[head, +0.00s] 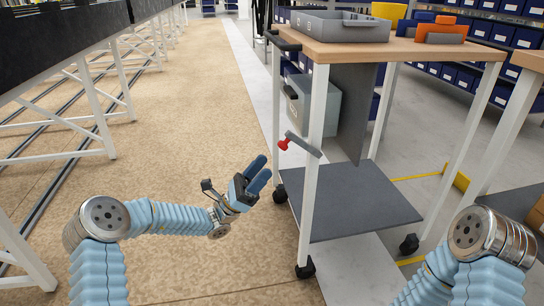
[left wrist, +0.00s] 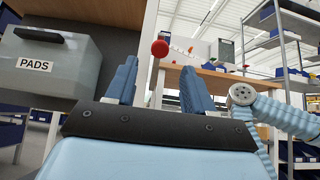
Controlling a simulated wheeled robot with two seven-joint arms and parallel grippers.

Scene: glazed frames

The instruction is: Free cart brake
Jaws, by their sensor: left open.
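The cart (head: 365,195) has a wooden top, white legs, a grey lower shelf and black casters. Its brake lever (head: 303,144) is a grey bar with a red knob (head: 284,144), mounted on the near left leg and pointing left. My left gripper (head: 257,174) is open and empty, below and left of the knob and apart from it. In the left wrist view the red knob (left wrist: 160,48) shows above and between the two blue fingers (left wrist: 160,80). My right gripper is out of view; only part of my right arm shows.
A grey tray (head: 335,26) and an orange bin (head: 443,31) stand on the cart top. A box labelled PADS (left wrist: 50,65) hangs under it, left of a dark panel. A wooden bench edge (head: 530,62) is at right. The tan floor (head: 200,100) left of the cart is clear.

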